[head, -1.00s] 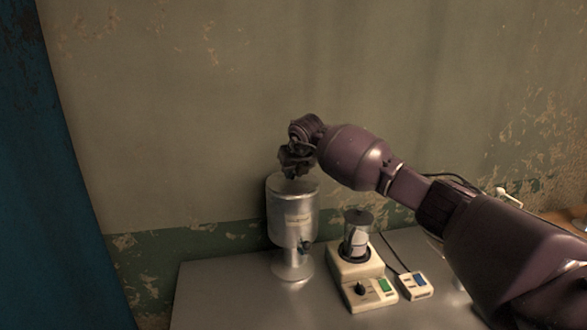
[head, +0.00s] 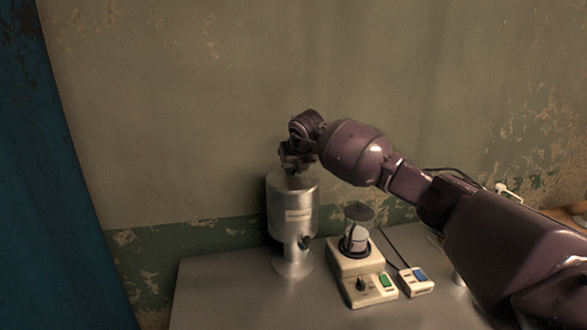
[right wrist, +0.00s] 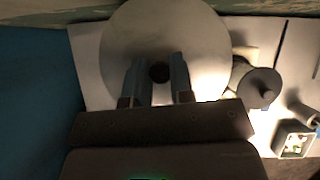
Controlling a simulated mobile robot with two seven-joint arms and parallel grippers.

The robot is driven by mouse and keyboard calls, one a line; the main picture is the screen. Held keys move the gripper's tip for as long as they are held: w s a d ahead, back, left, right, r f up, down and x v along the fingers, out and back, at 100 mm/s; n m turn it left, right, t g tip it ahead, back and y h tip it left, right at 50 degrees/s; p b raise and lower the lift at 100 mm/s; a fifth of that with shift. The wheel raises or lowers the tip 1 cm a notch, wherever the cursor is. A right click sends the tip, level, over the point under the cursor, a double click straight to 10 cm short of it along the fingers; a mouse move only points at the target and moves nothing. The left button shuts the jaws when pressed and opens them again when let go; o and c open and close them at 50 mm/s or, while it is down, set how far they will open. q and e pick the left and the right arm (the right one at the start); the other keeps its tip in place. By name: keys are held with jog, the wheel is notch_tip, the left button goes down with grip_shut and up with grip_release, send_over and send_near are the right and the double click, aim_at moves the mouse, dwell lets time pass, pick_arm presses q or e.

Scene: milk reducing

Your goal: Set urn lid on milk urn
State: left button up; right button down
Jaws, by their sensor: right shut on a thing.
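The milk urn (head: 290,205) is a silver metal cylinder on a flared foot, with a label and a dark tap low on its side. It stands upright at the back left of the table. My right gripper (head: 294,168) is directly above the urn's top. In the right wrist view, the urn lid (right wrist: 160,30) is a pale round disc with a dark central knob. The right fingers (right wrist: 159,82) sit on both sides of this knob and hold the lid. In the head view the gripper hides much of the lid, and I cannot tell whether it touches the rim.
A cream machine (head: 352,262) with a small lidded container (head: 357,236) stands right of the urn. A small control box (head: 416,281) is farther right. The table's front left (head: 225,295) is clear. A wall (head: 180,110) rises behind.

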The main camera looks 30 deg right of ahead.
dwell(0.7)
jog(key=shift+c, duration=2.2)
grip_release()
jog(key=shift+r, duration=0.15)
jog(key=shift+r+p, duration=0.75)
jog(key=shift+r, duration=2.1)
